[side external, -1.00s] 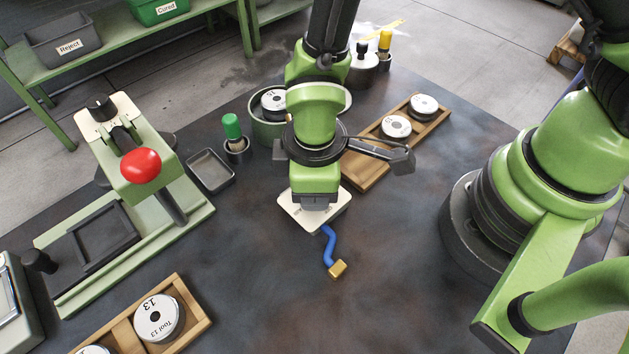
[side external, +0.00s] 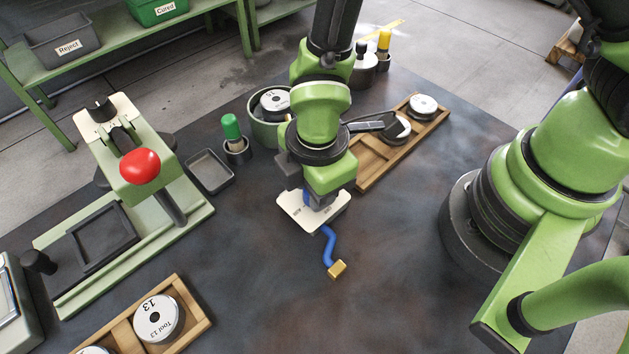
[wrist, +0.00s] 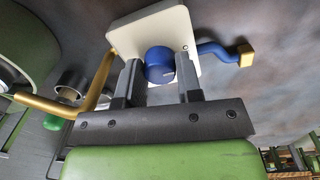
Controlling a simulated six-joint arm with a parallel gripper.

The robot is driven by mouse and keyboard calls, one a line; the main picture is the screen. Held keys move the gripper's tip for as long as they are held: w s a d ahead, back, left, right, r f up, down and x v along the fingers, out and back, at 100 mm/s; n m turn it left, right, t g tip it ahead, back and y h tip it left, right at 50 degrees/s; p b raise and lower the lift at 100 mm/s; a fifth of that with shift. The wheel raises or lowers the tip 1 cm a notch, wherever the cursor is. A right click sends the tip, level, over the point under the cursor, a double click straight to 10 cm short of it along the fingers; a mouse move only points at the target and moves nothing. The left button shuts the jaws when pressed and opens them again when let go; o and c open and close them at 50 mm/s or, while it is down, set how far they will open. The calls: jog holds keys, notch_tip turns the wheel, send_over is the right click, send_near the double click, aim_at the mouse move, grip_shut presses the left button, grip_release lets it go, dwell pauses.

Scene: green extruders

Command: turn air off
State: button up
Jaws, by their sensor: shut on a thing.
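The air valve is a white plate (side external: 292,212) on the dark tabletop, with a blue hose (side external: 328,242) ending in a brass fitting (side external: 337,269). In the wrist view the plate (wrist: 178,28) carries a round blue knob (wrist: 159,66). My gripper (wrist: 158,74) has one grey finger on each side of the knob and is shut on it. In the side view my gripper (side external: 316,200) is low over the plate, hiding most of the knob. I cannot read the plate's markings or the knob's setting.
A green press with a red knob (side external: 139,167) stands at left, beside a small grey tray (side external: 210,171). A green-handled tool (side external: 231,127) and a round green pot (side external: 268,129) stand behind. A wooden rack (side external: 373,164) lies behind right.

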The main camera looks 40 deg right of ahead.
dwell(0.3)
jog(key=o, duration=0.9)
jog(key=shift+o, duration=0.2)
jog(key=r, duration=0.9)
jog(key=shift+s, duration=0.2)
jog(key=shift+r, duration=0.45)
jog(key=d+r+m+t+y, duration=0.2)
jog(key=d+r+m+t, duration=0.1)
jog(key=d+r+m, duration=0.65)
jog(key=s+d+r+m+t, duration=0.3)
jog(key=s+r+m, duration=0.4)
jog(key=m, duration=0.3)
jog(key=shift+s+d+r+t, duration=0.15)
jog(key=shift+d+r+t, duration=0.25)
jog(key=shift+d, duration=0.45)
